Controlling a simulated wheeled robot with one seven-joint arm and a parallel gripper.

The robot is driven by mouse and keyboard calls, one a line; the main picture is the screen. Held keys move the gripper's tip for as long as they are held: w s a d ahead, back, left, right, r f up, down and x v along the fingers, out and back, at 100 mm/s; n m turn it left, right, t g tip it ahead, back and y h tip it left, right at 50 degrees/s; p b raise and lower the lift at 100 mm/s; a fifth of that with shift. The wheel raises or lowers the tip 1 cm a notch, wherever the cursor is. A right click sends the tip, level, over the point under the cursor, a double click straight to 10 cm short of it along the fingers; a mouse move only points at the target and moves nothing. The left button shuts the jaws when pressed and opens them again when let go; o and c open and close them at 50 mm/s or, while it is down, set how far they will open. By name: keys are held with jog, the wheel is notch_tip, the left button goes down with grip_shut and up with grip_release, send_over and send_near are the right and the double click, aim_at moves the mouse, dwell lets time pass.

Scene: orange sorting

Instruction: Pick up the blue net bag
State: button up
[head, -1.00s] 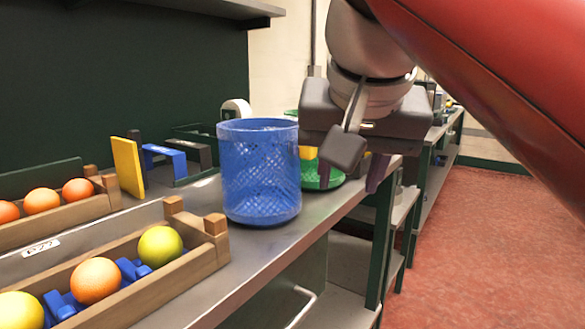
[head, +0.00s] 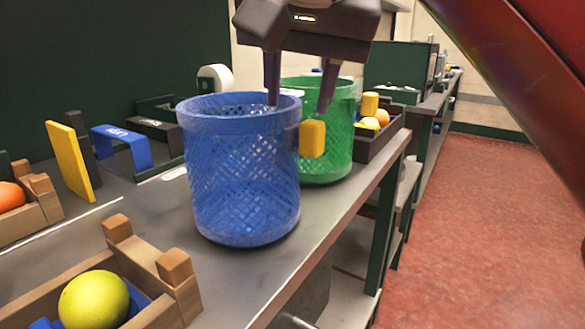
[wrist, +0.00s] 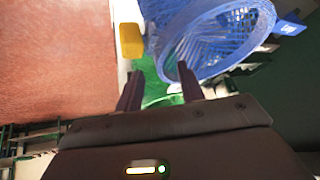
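The blue net bag (head: 243,170) stands upright on the metal bench like an open-topped basket with mesh sides. It also shows in the wrist view (wrist: 222,40), at the upper right. My gripper (head: 298,108) is open and empty, pointing down at the bag's right rim. In the head view its left finger overlaps the rim and its right finger hangs in front of the green net bag (head: 328,145). Whether a finger is inside the blue bag or touches it, I cannot tell. A yellow block (head: 312,139) sits at the bag's right side and shows in the wrist view (wrist: 131,40).
A wooden crate (head: 180,285) with a yellow-green fruit (head: 94,300) stands in front on the left. A yellow panel (head: 69,160) and a blue bracket (head: 122,148) stand behind. A dark crate (head: 378,143) with fruit is farther right. The bench's front edge runs close by the bag.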

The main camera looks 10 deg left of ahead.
jog(key=b+x, duration=0.2)
jog(key=x, duration=0.4)
jog(key=shift+r, duration=0.1)
grip_shut()
